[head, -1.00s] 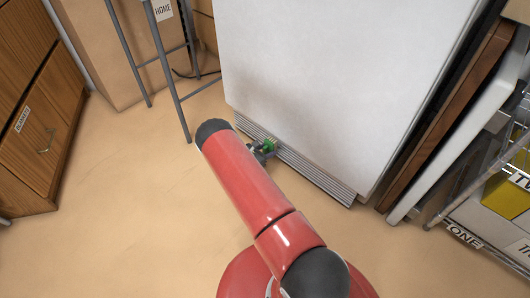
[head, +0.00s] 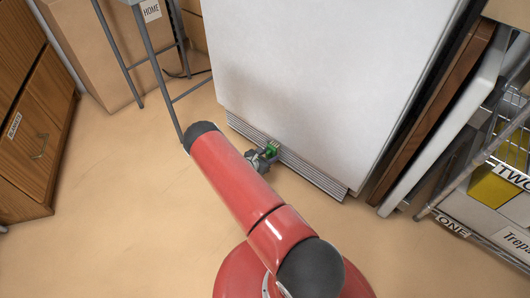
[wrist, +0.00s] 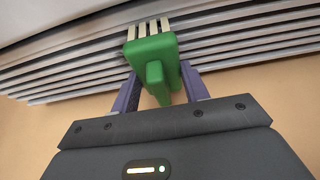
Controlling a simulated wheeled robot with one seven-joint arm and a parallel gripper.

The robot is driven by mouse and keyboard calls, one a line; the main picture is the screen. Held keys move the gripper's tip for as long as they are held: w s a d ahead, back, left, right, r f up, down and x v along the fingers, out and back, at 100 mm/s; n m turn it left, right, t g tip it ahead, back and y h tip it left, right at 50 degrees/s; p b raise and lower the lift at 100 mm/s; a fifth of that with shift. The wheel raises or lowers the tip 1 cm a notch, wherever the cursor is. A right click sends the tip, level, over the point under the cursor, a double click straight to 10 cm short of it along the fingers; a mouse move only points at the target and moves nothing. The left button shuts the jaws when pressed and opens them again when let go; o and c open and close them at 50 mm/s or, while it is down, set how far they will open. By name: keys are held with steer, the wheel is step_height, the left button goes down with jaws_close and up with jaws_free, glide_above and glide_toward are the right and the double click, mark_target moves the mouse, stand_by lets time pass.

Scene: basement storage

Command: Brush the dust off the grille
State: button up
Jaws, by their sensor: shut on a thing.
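The grille (head: 312,174) is a strip of grey horizontal slats along the foot of a large white appliance (head: 335,70). It fills the upper part of the wrist view (wrist: 245,50). My gripper (wrist: 160,90) is shut on the handle of a green brush (wrist: 150,50) with pale bristles. The bristles point at the slats and appear to meet them. In the head view my gripper (head: 262,157) and the green brush (head: 271,151) are low in front of the grille, left of its middle. My arm hides part of the floor there. I cannot make out dust on the slats.
A grey metal-legged stool (head: 155,60) stands left of the appliance, by a cardboard box (head: 88,45). A wooden cabinet (head: 30,130) is at the far left. Boards (head: 435,100) and a wire rack (head: 500,150) stand on the right. The floor in front is clear.

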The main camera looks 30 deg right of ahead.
steer(key=shift+s+d, duration=0.35)
steer(key=shift+s, duration=0.45)
steer(key=shift+w+a+f+b, duration=0.1)
steer(key=shift+w+a+b, duration=0.05)
steer(key=shift+w+b, duration=0.3)
steer(key=shift+w+a+f+b, duration=0.1)
steer(key=shift+w+a+b, duration=0.05)
steer(key=shift+w+b, duration=0.25)
steer(key=shift+w+a+r+b, duration=0.1)
steer(key=shift+w+a+b, duration=0.15)
steer(key=shift+w, duration=0.25)
steer(key=shift+w+a+r+b, duration=0.1)
steer(key=shift+w+b, duration=0.25)
steer(key=shift+w, duration=0.1)
steer(key=shift+w+a+f+b, duration=0.1)
steer(key=shift+w+a+b, duration=0.1)
steer(key=shift+w+b, duration=0.4)
steer(key=shift+w+a+f+b, duration=0.1)
steer(key=shift+w+a+b, duration=0.1)
steer(key=shift+w+b, duration=0.4)
steer(key=shift+w+a+r+b, duration=0.2)
steer(key=shift+w+a+b, duration=0.05)
steer(key=shift+w+b, duration=0.3)
